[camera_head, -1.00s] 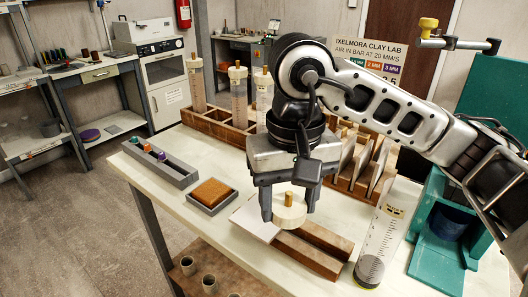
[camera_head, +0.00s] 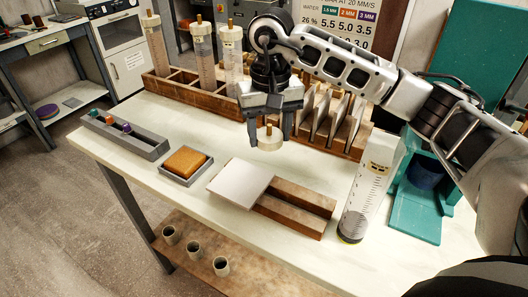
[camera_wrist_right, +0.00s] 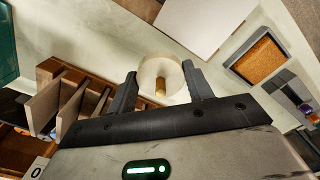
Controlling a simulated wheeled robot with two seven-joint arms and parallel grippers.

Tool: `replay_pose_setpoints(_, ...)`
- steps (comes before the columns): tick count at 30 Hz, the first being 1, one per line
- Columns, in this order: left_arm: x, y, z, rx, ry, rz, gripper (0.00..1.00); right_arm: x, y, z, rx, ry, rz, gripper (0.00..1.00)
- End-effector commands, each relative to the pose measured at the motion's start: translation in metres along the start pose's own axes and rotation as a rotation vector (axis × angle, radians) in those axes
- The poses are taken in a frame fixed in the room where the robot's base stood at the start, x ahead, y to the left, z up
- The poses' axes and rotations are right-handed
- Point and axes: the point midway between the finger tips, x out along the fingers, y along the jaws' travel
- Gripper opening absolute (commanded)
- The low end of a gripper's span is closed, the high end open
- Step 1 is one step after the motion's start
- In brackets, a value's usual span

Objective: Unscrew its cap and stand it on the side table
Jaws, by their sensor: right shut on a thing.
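My right gripper (camera_head: 268,136) is shut on a round cream cap (camera_head: 269,144) with a brown peg on top. It holds the cap upright above the white table (camera_head: 310,166), in front of the slotted wooden rack. In the right wrist view the cap (camera_wrist_right: 161,77) sits between the two dark fingers (camera_wrist_right: 160,88). A clear graduated cylinder (camera_head: 365,190) stands on the table at the right, with dark material at its bottom and no cap on its top. My left gripper is not in view.
Capped cylinders (camera_head: 202,52) stand in a wooden rack at the back. A white tile (camera_head: 240,183), wooden block (camera_head: 295,205), orange sponge tray (camera_head: 186,163) and grey peg tray (camera_head: 122,134) lie in front. A teal stand (camera_head: 418,210) is at right. Slabs (camera_head: 338,118) stand in the slotted rack.

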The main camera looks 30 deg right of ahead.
Motion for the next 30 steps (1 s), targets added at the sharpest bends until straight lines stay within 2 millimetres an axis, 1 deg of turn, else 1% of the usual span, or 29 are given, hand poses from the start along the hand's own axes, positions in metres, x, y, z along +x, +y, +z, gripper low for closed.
replay_pose_setpoints(1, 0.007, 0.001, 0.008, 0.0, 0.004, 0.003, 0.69, 0.019, -0.001, -0.007, 0.001, -0.004, 0.0, 0.24)
replay_pose_setpoints(3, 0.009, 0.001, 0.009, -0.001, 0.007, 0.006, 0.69, 0.029, -0.001, -0.017, 0.002, -0.003, 0.0, 0.24)
replay_pose_setpoints(6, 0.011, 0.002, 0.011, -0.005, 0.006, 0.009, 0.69, 0.038, -0.001, -0.026, 0.0, -0.003, 0.0, 0.24)
replay_pose_setpoints(10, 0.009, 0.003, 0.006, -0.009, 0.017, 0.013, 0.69, 0.042, -0.001, -0.031, -0.001, -0.001, 0.0, 0.24)
replay_pose_setpoints(13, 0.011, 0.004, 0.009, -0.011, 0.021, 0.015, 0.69, 0.05, -0.001, -0.036, -0.001, -0.003, 0.0, 0.24)
replay_pose_setpoints(16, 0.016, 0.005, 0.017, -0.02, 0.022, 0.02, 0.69, 0.068, -0.001, -0.035, -0.001, -0.004, 0.001, 0.24)
replay_pose_setpoints(18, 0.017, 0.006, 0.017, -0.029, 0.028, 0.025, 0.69, 0.077, -0.001, -0.035, -0.001, -0.004, 0.0, 0.24)
replay_pose_setpoints(20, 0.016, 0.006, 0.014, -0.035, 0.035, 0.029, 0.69, 0.079, -0.001, -0.035, -0.001, -0.003, 0.0, 0.24)
replay_pose_setpoints(23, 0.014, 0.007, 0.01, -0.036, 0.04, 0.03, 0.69, 0.077, -0.001, -0.036, -0.001, -0.001, 0.0, 0.24)
replay_pose_setpoints(27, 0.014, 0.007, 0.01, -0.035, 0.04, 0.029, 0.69, 0.077, -0.001, -0.036, -0.001, -0.001, 0.0, 0.24)
replay_pose_setpoints(30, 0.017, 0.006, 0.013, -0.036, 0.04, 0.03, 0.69, 0.081, -0.001, -0.035, -0.001, -0.002, 0.001, 0.24)
